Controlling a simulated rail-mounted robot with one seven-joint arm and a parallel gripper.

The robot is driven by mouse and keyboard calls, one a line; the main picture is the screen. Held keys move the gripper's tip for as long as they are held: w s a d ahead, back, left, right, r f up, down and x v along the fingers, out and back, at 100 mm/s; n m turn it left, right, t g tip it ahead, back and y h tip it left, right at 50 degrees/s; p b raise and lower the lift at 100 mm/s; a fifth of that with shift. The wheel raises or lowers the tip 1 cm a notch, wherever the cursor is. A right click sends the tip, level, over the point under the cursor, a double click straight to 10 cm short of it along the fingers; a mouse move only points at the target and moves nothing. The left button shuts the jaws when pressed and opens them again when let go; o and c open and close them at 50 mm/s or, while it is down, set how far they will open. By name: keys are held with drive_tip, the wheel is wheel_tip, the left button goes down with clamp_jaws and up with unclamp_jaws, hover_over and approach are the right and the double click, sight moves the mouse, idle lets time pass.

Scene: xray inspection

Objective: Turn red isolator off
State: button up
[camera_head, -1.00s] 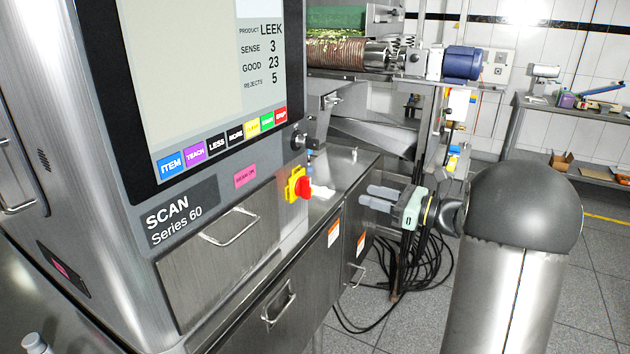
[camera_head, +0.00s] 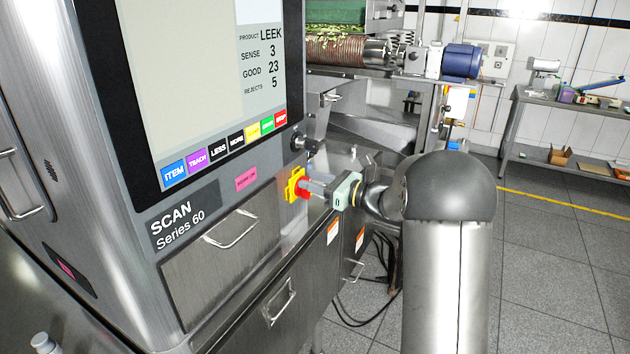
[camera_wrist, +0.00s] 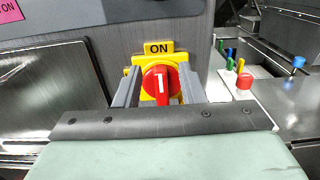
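The red isolator (camera_head: 304,188) is a round knob on a yellow backing plate (camera_head: 292,186) on the scanner's steel front. In the wrist view the red knob (camera_wrist: 160,84) shows a white mark standing upright, below a yellow "ON" label (camera_wrist: 159,47). My gripper (camera_head: 312,186) is at the knob in the head view. In the wrist view its two grey fingers (camera_wrist: 158,88) stand open, one left and one right of the knob, with small gaps visible. Whether the fingertips reach past the knob's face is hard to tell.
The SCAN machine's screen (camera_head: 205,80) rises to the left of the isolator. Drawer handles (camera_head: 232,230) stick out below. Black cables (camera_head: 375,290) hang beneath.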

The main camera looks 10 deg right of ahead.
drive_tip(key=shift+c, duration=0.3)
clamp_jaws()
